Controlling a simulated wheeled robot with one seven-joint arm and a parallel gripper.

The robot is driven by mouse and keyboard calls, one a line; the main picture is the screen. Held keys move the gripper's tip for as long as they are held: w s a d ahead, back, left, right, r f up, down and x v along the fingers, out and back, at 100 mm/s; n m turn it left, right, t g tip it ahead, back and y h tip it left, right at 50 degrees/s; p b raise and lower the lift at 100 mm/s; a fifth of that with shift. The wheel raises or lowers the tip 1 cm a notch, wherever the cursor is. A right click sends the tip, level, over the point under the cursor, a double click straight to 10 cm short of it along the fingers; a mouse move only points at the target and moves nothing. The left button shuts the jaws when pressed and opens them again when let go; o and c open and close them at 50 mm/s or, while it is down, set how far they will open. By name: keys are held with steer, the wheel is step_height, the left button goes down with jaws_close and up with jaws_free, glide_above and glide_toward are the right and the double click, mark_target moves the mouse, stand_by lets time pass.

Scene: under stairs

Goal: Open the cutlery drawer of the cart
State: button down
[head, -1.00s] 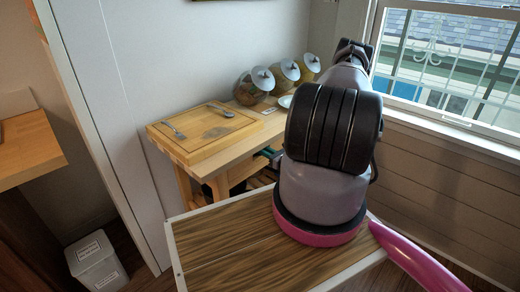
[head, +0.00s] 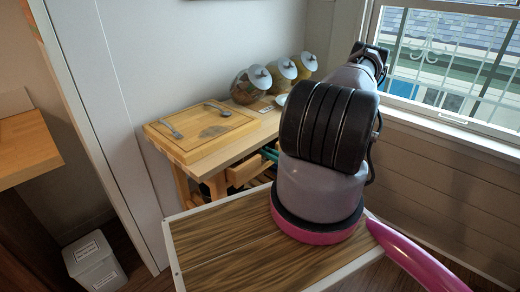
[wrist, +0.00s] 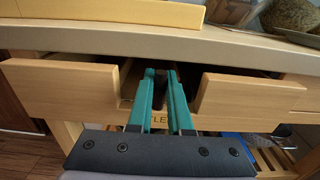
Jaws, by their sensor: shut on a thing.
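The cart (head: 235,140) is a light wooden table against the wall in the head view. Its drawer (head: 243,170) stands out from under the top. In the wrist view the drawer front (wrist: 62,92) is pale wood with a notch in its middle, and a dark gap shows between it and the cart top. My gripper (wrist: 160,74) has its teal fingers in the notch, close together and shut on the drawer front. A label below the notch is partly hidden by the fingers, with only a few letters showing. In the head view my arm hides much of the cart's right side.
On the cart top are a wooden board (head: 203,131) with cutlery, and several lidded jars (head: 250,87). A wood-topped surface with a white rim (head: 225,245) fills the foreground. A white bin (head: 95,262) stands at lower left. A window is at right.

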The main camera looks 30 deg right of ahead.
steer(key=v, duration=1.8)
steer(key=shift+s, duration=0.35)
steer(key=shift+d, duration=0.1)
steer(key=c, duration=0.8)
jaws_free()
steer(key=shift+c, duration=0.2)
steer(key=v, duration=1)
steer(key=shift+s+d, duration=0.15)
steer(key=shift+s, duration=0.2)
steer(key=shift+r, duration=0.1)
